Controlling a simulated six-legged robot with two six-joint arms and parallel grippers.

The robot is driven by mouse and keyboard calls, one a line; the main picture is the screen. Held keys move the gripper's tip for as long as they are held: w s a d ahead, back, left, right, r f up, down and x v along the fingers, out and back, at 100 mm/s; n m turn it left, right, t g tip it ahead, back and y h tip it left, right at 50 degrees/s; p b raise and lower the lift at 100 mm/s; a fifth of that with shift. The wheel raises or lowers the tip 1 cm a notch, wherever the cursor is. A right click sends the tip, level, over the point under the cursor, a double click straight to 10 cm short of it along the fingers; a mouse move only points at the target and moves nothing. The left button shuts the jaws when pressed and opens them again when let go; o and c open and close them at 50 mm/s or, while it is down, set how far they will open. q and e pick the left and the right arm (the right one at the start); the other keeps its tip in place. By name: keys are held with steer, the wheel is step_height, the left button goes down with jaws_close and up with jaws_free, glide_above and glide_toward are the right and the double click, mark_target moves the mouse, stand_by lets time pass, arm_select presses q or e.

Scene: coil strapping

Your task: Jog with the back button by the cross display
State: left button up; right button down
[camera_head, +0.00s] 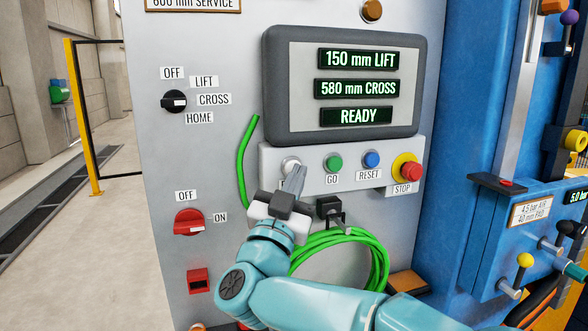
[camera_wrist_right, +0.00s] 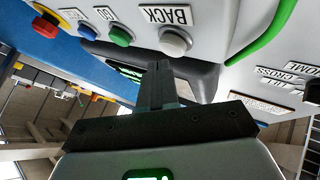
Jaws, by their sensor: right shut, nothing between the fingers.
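The back button (camera_head: 291,165) is a pale round button at the left end of the button strip. In the wrist view the same button (camera_wrist_right: 175,41) sits beside its BACK label (camera_wrist_right: 164,14). My right gripper (camera_head: 296,178) is shut and empty, its fingertips just in front of or against the button; contact cannot be told. In the wrist view its fingers (camera_wrist_right: 158,68) point at the strip close to the button. The cross display (camera_head: 356,88) reads 580 mm CROSS, between 150 mm LIFT and READY. The black selector (camera_head: 174,101) appears turned toward CROSS. My left gripper is out of view.
Right of the back button sit the green GO button (camera_head: 334,163), blue RESET button (camera_head: 371,160) and red STOP button (camera_head: 407,170). A green cable coil (camera_head: 375,262) hangs below. A red switch (camera_head: 188,222) is at lower left. Blue machinery (camera_head: 465,150) stands at right.

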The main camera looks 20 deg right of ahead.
steer(key=shift+w, duration=0.25)
steer(key=shift+w, duration=0.45)
stand_by(2.0)
steer(key=shift+s+b, duration=0.6)
steer(key=shift+s, duration=0.3)
steer(key=shift+f, duration=0.1)
